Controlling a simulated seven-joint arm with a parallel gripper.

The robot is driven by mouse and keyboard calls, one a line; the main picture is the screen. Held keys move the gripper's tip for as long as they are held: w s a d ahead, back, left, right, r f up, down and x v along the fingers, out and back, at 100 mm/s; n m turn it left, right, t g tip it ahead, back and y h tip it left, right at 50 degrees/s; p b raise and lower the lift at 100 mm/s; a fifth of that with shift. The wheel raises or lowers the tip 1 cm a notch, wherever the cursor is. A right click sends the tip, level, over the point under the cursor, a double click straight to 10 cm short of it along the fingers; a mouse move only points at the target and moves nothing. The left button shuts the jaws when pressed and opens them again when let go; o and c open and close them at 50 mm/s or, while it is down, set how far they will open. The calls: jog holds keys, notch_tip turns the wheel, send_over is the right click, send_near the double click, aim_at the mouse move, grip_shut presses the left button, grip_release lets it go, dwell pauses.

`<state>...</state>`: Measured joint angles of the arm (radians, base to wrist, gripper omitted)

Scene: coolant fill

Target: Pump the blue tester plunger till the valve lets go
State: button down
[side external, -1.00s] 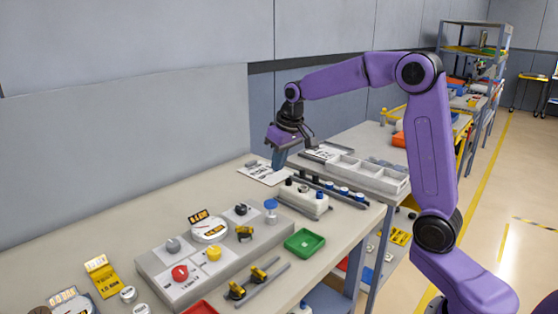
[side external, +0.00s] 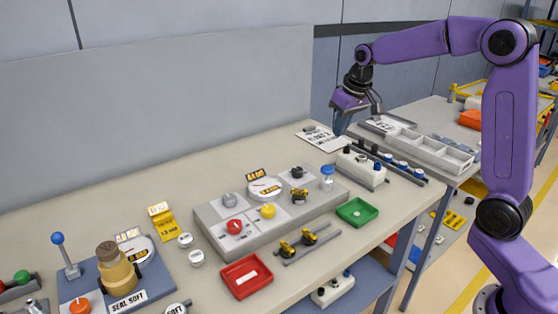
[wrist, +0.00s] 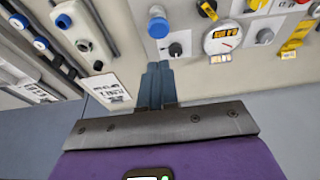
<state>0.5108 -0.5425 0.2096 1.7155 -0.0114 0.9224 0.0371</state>
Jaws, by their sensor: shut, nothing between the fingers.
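A blue ball knob on a grey stem (side external: 57,239) rises from a dark blue base (side external: 72,290) at the lower left of the side view. A dial gauge (side external: 137,251) stands on that base. Beside it is a tan cylinder with a dark brown cap (side external: 118,267), behind a plate reading "SEAL SOFT". My gripper (side external: 341,126) is far to the right, above the back of the bench, pointing down. It is shut and empty. In the wrist view its fingers (wrist: 157,72) are together, and the blue ball knob is out of that view.
A grey panel (side external: 210,240) with knobs, a gauge and a blue-capped post (side external: 327,176) lies between my gripper and the base. A white block (side external: 361,170) is near my gripper. Red (side external: 241,277) and green (side external: 357,212) trays sit toward the front edge.

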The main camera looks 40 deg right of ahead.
dwell(0.8)
notch_tip(320, 180, up, 3)
jog(key=shift+d+f, duration=0.1)
jog(key=shift+f, duration=0.1)
jog(key=shift+f, duration=0.15)
send_near(327, 167)
jog(key=x, duration=0.5)
jog(key=shift+w+f, duration=0.15)
jog(key=shift+w, duration=0.15)
jog(key=shift+f, duration=0.55)
jog(key=shift+f, duration=0.1)
